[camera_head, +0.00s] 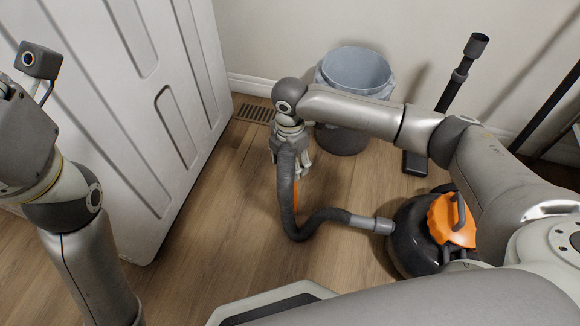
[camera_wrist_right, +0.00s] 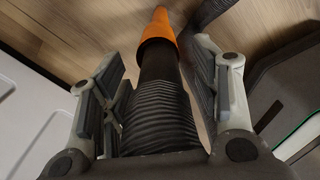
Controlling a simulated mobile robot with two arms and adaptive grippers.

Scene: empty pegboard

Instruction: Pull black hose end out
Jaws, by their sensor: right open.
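The black hose (camera_head: 312,222) curves up from a grey cuff (camera_head: 372,224) at the vacuum cleaner (camera_head: 412,238), which is black with an orange top. The cuff meets the vacuum's side. My right gripper (camera_head: 300,165) points down at the hose's upper stretch. In the right wrist view, a ribbed black hose part (camera_wrist_right: 160,115) with a smooth black neck and an orange tip (camera_wrist_right: 158,27) lies between the fingers of my right gripper (camera_wrist_right: 160,62). The fingers are spread on both sides of it. My left arm is at the left; its fingers are out of frame.
A grey bin with a liner (camera_head: 357,70) stands behind my right gripper by the wall. A black vacuum wand (camera_head: 452,88) leans beside it. A large white panelled unit (camera_head: 130,110) fills the left. The wooden floor left of the hose (camera_head: 225,215) is clear.

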